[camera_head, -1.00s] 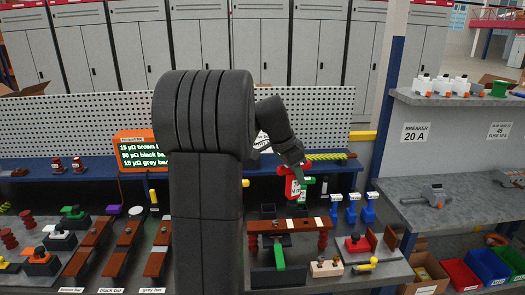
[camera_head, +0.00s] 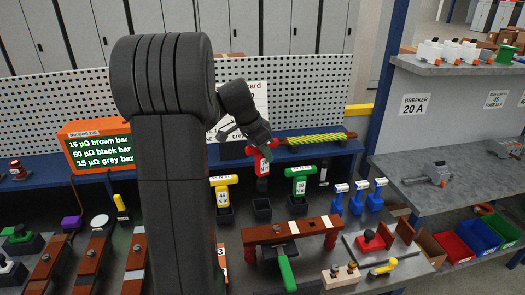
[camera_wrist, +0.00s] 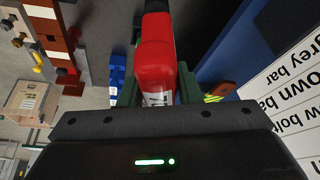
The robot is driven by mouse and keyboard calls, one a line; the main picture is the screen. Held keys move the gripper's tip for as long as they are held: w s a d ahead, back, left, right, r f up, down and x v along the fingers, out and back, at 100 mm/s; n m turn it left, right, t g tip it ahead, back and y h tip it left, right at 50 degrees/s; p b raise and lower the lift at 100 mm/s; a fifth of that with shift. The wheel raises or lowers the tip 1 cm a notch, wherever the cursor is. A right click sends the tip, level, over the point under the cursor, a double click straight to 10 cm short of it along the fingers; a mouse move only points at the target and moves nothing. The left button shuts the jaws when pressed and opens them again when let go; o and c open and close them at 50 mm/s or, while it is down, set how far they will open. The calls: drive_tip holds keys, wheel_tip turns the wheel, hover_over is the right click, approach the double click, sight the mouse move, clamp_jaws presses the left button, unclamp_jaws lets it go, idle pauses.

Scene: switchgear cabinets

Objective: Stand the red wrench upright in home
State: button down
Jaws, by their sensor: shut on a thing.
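The red wrench (camera_head: 262,160) hangs upright in my gripper (camera_head: 257,146), which is shut on it. It also shows in the wrist view (camera_wrist: 156,72) between the green-grey fingers (camera_wrist: 158,92). An open black holder (camera_head: 262,208), which looks like the wrench's home, stands on the bench below it, with a visible gap between. The yellow wrench (camera_head: 223,192) stands upright to the left of that holder, and the green wrench (camera_head: 300,180) stands to the right. The wrench's lower end is dark and partly hard to make out in the wrist view.
A brown bar (camera_head: 290,231) on red posts, with a green-handled tool (camera_head: 286,271), lies in front of the holders. Several blue pieces (camera_head: 357,198) stand to the right. A pegboard (camera_head: 310,92) and a blue shelf (camera_head: 345,146) are behind.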

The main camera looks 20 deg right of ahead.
sight(245, 147)
drive_tip(key=shift+w, duration=0.1)
drive_tip(key=shift+f+b, duration=1.95)
drive_tip(key=shift+f, duration=0.05)
drive_tip(key=shift+f+b, duration=3.15)
drive_tip(key=shift+f, duration=0.25)
idle(0.3)
drive_tip(key=c, duration=1)
unclamp_jaws()
drive_tip(key=shift+o, duration=0.2)
drive_tip(key=shift+a, duration=0.1)
drive_tip(key=v, duration=1.3)
drive_tip(key=shift+a+r, duration=0.1)
drive_tip(key=shift+r, duration=0.25)
